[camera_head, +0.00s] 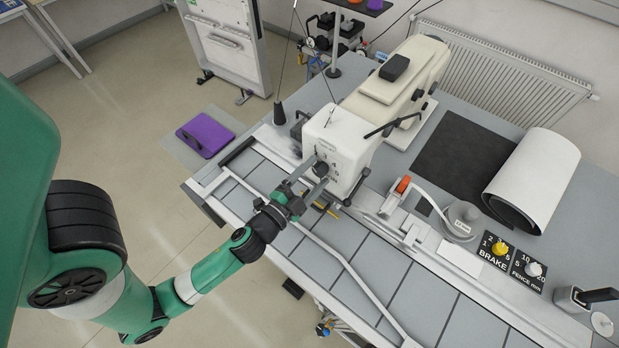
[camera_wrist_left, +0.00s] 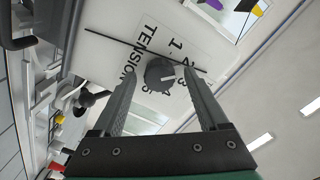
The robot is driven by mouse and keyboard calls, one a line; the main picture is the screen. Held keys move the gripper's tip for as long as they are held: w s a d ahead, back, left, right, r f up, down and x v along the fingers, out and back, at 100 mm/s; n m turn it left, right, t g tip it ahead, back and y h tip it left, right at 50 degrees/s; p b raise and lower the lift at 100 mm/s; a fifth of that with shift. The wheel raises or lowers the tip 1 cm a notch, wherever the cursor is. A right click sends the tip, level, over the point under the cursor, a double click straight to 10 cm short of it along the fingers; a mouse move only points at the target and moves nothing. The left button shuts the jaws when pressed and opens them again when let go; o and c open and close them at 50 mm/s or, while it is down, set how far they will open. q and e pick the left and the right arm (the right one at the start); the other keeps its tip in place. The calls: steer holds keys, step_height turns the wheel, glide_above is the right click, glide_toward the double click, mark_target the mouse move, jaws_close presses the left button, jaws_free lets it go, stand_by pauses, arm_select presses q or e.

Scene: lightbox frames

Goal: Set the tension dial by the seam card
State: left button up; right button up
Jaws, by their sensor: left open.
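The tension dial (camera_wrist_left: 158,74) is a dark round knob on a white face marked TENSION with numbers around it. A pale pointer mark on it points to the right in the left wrist view, towards the 2 and 3; which one I cannot tell. In the head view the dial (camera_head: 320,169) is on the white end of the sewing machine (camera_head: 340,140). My left gripper (camera_head: 306,180) is in front of it. Its open fingers lie on either side of the dial; contact is not clear. No seam card can be made out for certain. My right gripper is not in view.
The grey table (camera_head: 400,290) carries a brake dial (camera_head: 500,248) with a yellow knob, a fence dial (camera_head: 533,269), a white roll (camera_head: 535,180) and a dark mat (camera_head: 465,150). A pale rail runs along the front. A purple pad (camera_head: 205,135) lies left of the machine.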

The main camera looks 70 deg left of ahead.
arm_select(q)
steer(key=shift+s+d+f+b, duration=0.15)
steer(key=shift+s+d+b, duration=0.1)
steer(key=shift+s+b, duration=0.1)
steer(key=b+v, duration=0.5)
steer(key=v, duration=0.5)
steer(key=shift+s+d+r, duration=0.15)
steer(key=shift+s+r, duration=0.1)
steer(key=shift+s, duration=0.05)
